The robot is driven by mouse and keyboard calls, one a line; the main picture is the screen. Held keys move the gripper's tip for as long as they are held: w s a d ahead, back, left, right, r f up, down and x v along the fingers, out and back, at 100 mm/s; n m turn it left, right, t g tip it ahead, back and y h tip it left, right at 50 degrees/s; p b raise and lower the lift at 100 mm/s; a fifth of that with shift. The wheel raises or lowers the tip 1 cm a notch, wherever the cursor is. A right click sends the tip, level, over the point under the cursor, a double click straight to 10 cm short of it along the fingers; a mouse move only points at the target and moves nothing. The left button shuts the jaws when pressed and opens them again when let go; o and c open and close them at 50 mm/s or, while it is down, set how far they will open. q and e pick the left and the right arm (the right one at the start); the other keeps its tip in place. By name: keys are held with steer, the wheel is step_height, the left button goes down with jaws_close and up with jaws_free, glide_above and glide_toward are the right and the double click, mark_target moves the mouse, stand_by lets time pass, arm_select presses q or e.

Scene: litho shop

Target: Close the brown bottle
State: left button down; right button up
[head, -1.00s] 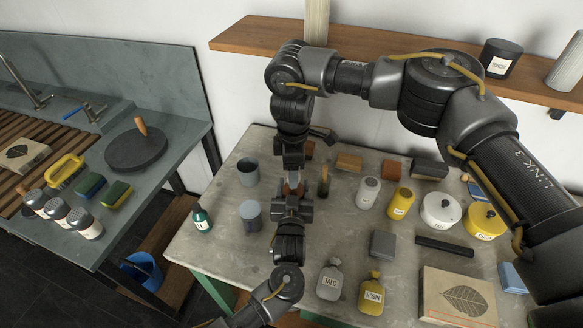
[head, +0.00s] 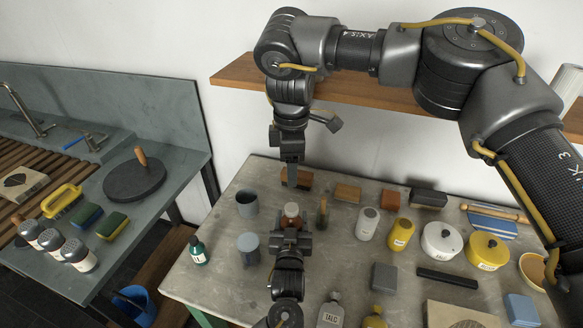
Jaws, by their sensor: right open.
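The brown bottle (head: 291,219) stands upright near the middle of the stone-topped table. Its round top looks pale, but whether that is a seated cap is too small to tell. My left gripper (head: 291,229) reaches it from the front, with its fingers at the bottle's sides, apparently shut on it. My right gripper (head: 291,185) points down above and behind the bottle, open and apart from it, with nothing visible between its fingers.
A wooden shelf (head: 236,72) runs behind.

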arm_select(q)
steer(key=shift+c, duration=2.3)
jaws_free()
steer(key=shift+s, duration=0.1)
steer(key=s+b, duration=0.2)
steer(key=s, duration=0.8)
steer(key=shift+s+a, duration=0.25)
steer(key=shift+s, duration=0.05)
